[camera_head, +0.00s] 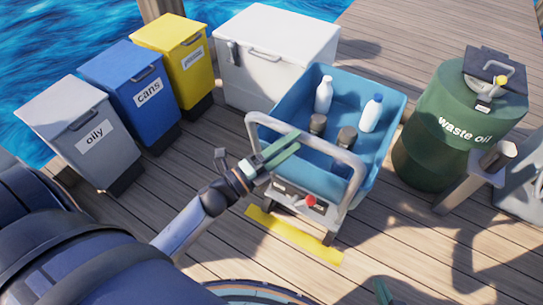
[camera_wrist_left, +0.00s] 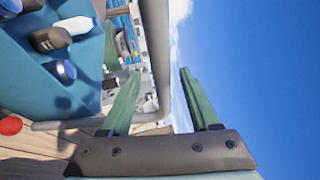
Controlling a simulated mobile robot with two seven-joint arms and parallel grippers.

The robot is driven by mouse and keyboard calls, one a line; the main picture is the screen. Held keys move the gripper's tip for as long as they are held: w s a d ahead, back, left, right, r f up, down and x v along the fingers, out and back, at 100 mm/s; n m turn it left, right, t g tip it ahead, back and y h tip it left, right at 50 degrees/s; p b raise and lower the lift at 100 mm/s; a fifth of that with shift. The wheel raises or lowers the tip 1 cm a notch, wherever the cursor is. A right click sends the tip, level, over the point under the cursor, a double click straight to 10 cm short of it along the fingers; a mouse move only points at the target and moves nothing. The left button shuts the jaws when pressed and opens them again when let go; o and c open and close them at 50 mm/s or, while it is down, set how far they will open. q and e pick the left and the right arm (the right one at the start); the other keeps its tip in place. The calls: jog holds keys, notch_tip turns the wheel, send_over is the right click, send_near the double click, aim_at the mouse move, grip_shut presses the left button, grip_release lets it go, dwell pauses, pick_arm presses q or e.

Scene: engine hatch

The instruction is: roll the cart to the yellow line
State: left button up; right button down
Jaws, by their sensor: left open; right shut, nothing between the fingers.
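The cart (camera_head: 385,140) has a blue tub and a grey handle (camera_head: 318,148) on its near side. It also shows in the left wrist view (camera_wrist_left: 30,75). The yellow line (camera_head: 295,236) lies on the deck at the cart's near end, and a near wheel appears beside or over it. My left gripper (camera_head: 288,146) is open at the handle's left part; in the left wrist view the handle bar (camera_wrist_left: 156,60) shows between its fingers. Contact cannot be told. My right gripper (camera_head: 383,291) shows only a green fingertip at the bottom edge, away from the cart.
White bottles (camera_head: 323,95) and dark-capped containers sit in the tub. Grey (camera_head: 75,140), blue (camera_head: 135,85) and yellow (camera_head: 180,60) bins stand left, a white chest (camera_head: 275,60) behind. A green waste oil drum (camera_head: 445,130) stands close right. Deck nearer me is clear.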

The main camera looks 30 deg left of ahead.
pick_arm(q)
jog(key=v, duration=0.6)
pick_arm(e)
jog(key=shift+f, duration=0.1)
jog(key=shift+s, duration=0.1)
pick_arm(q)
jog(key=s+d+f+n+g+y, duration=0.2)
jog(key=s+d+f+n+g, duration=0.25)
jog(key=f+n, duration=0.5)
jog(key=s+d+f+n+g+y, duration=0.3)
jog(key=s+f+n+g, duration=0.3)
jog(key=n, duration=0.6)
jog(key=a+r+t+y+p, duration=0.1)
jog(key=a+r+p, duration=0.2)
jog(key=r+p, duration=0.7)
jog(key=p, duration=0.4)
jog(key=shift+a+r+t, duration=0.35)
pick_arm(e)
jog(key=s+d+r+h, duration=0.1)
jog(key=d+r, duration=0.2)
jog(key=r, duration=0.7)
jog(key=shift+s+d+r+m, duration=0.15)
jog(key=shift+s+r+m, duration=0.2)
jog(key=shift+r+m, duration=0.05)
jog(key=shift+w+r, duration=0.1)
jog(key=shift+w, duration=0.05)
